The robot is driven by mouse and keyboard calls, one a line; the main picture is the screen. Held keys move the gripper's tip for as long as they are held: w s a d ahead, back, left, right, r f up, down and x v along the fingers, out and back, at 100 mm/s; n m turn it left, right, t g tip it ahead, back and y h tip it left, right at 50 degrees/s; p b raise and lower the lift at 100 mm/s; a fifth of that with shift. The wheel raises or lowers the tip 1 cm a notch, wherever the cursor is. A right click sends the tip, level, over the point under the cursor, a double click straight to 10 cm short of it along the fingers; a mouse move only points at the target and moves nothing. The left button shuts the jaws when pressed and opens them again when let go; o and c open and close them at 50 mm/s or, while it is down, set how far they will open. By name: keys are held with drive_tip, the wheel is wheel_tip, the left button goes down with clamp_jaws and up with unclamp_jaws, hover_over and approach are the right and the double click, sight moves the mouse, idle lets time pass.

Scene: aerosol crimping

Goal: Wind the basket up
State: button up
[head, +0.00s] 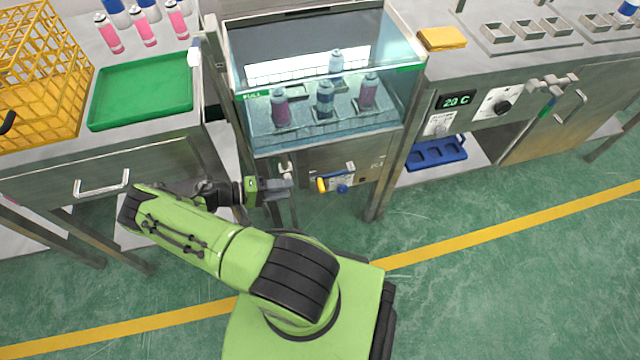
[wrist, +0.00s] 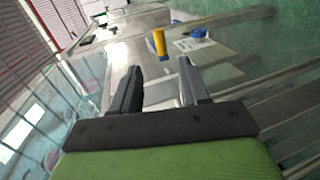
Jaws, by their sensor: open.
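A glass-walled tank (head: 262,132) with a green line near its top stands in the middle of the head view. Inside, several capped cans, such as a pink one (head: 280,108), stand in square holders that seem to belong to the basket; the glass and water blur its frame. On the steel front below are a crank with a yellow grip (head: 321,184) and a blue knob (head: 343,189). My gripper (head: 288,188) is open and empty, left of the yellow grip and apart from it. In the wrist view the yellow grip (wrist: 159,43) shows beyond the open fingers (wrist: 158,68).
A green tray (head: 140,92) and a yellow crate (head: 40,75) are on the left bench. A drawer handle (head: 102,187) sticks out there. A blue rack (head: 436,152) lies on the low shelf at right. The green floor in front is clear at right.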

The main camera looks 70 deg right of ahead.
drive_tip(key=b+x, duration=0.1)
drive_tip(key=x, duration=1.3)
drive_tip(key=shift+b, duration=0.35)
drive_tip(key=shift+a, duration=0.1)
clamp_jaws()
